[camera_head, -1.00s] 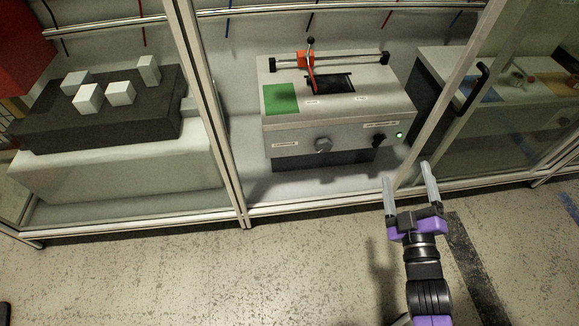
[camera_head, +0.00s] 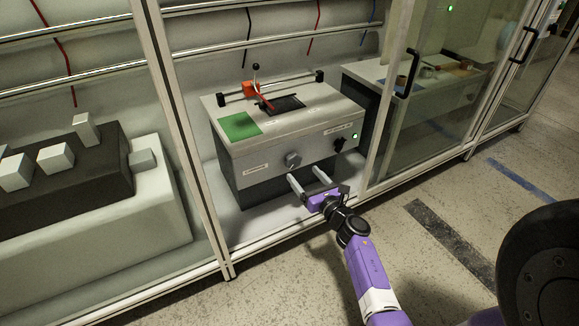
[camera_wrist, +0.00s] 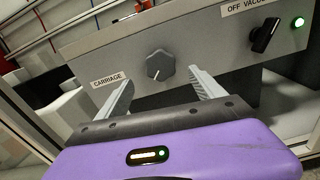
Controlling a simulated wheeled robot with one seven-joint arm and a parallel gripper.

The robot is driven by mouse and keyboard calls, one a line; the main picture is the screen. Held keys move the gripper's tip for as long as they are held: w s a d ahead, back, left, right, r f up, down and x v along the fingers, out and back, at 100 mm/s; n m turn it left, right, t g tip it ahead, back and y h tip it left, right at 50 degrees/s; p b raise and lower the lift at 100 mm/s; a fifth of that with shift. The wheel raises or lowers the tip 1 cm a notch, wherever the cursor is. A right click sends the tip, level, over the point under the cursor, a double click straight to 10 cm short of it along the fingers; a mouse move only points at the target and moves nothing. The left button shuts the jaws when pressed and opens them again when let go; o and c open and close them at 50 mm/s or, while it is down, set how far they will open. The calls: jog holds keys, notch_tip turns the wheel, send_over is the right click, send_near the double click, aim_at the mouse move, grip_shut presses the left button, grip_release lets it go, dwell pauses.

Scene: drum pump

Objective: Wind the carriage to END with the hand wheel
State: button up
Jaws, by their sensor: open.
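The hand wheel (camera_head: 292,159) is a grey knob on the front panel of the pale machine (camera_head: 262,165). In the wrist view the hand wheel (camera_wrist: 159,65) has a white pointer line and stands ahead of and between my fingers, beside the CARRIAGE label (camera_wrist: 107,78). The orange-red carriage (camera_head: 251,90) with a dark ball-topped lever sits near the left part of the rail (camera_head: 285,88) on top. My gripper (camera_head: 308,180) is open and empty, just in front of and slightly below the hand wheel, apart from it. No END mark is readable.
A black switch (camera_wrist: 265,36) labelled for vacuum and a lit green lamp (camera_wrist: 298,22) are right of the hand wheel. Cabinet posts (camera_head: 186,140) flank the bay. A green pad (camera_head: 239,126) lies on the machine's top. White blocks (camera_head: 55,158) stand at left.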

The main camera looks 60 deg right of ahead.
aim_at(295, 163)
jog(key=b+x, duration=0.2)
jog(key=x, duration=0.5)
jog(key=shift+d, duration=0.15)
jog(key=c, duration=1.4)
